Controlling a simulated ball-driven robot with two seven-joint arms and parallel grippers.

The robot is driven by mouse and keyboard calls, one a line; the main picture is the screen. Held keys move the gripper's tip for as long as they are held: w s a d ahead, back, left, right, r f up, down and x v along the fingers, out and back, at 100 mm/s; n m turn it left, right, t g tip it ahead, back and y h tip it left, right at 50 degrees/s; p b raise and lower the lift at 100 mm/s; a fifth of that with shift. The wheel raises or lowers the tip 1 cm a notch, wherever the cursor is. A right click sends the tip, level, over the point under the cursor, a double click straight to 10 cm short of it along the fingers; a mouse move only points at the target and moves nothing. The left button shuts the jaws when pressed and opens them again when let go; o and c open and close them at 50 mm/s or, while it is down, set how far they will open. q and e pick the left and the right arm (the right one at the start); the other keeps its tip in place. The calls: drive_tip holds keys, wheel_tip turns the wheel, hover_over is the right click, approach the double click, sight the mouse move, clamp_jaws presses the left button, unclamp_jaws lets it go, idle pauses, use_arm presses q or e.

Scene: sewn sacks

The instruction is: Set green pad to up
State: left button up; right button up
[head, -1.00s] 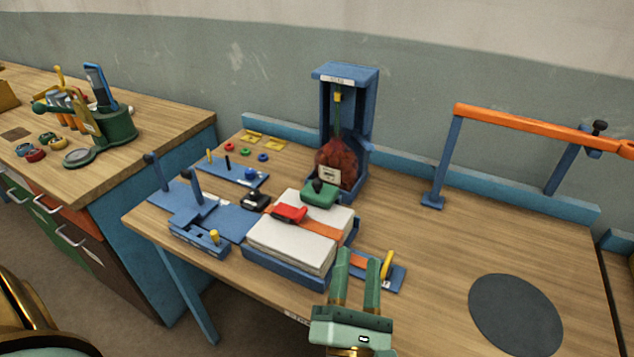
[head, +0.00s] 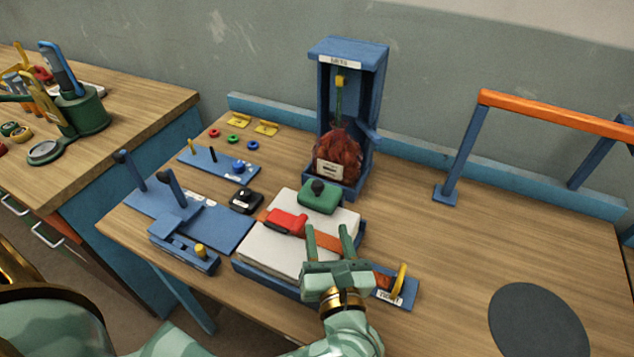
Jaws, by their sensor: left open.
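The green pad (head: 320,197) is a small green block with a black knob on top. My right gripper is not in view.
The blue stand (head: 325,110) holds a net bag of reddish things (head: 338,160) behind the green pad. Left are a black block (head: 245,200) and a blue fixture with levers (head: 200,225).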

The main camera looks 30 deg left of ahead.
sight(319, 192)
use_arm(q)
drive_tip(key=x, duration=1.2)
drive_tip(key=shift+w+a+b, duration=0.25)
drive_tip(key=shift+b, duration=0.05)
clamp_jaws()
